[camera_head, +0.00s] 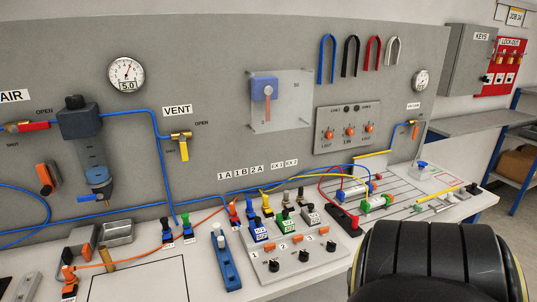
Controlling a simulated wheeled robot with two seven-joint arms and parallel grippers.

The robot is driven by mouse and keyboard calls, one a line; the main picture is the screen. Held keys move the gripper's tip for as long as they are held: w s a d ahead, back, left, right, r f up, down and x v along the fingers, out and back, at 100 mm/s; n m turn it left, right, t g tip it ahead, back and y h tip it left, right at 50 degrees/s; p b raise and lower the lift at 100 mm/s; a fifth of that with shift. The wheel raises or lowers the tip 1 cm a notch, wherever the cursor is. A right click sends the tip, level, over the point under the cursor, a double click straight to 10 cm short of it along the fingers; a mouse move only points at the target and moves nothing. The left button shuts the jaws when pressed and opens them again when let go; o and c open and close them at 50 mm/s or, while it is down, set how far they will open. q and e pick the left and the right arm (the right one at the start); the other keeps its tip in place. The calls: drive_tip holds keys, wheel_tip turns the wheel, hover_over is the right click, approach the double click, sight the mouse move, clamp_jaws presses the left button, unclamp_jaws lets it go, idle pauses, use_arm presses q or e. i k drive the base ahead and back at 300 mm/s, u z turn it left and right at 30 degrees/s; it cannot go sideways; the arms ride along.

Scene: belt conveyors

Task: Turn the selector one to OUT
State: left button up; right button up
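The left knob (329,134), middle knob (349,131) and right knob (369,127) each have a small label below, too small to read surely. I cannot tell which way their pointers face. A sloped box (290,275) on the bench also has black knobs along its front, the left one at the box's front left (274,265). I cannot tell from the labels which knob is selector one. Neither of my grippers is in view.
A clear plate with a blue part (263,88) is left of the wall panel. Hooked coloured tubes (327,58) hang above. Hoses and a rail tray (408,200) lie on the bench below. A blue valve block (226,262) stands in front. The lower right view is blocked.

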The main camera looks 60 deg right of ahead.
sight(274, 266)
drive_tip(key=z, duration=2.05)
drive_tip(key=k, duration=1.05)
drive_tip(key=z, duration=0.8)
drive_tip(key=i, duration=0.85)
drive_tip(key=u, duration=0.65)
drive_tip(key=i, duration=0.5)
drive_tip(key=u, duration=0.4)
drive_tip(key=k, duration=0.6)
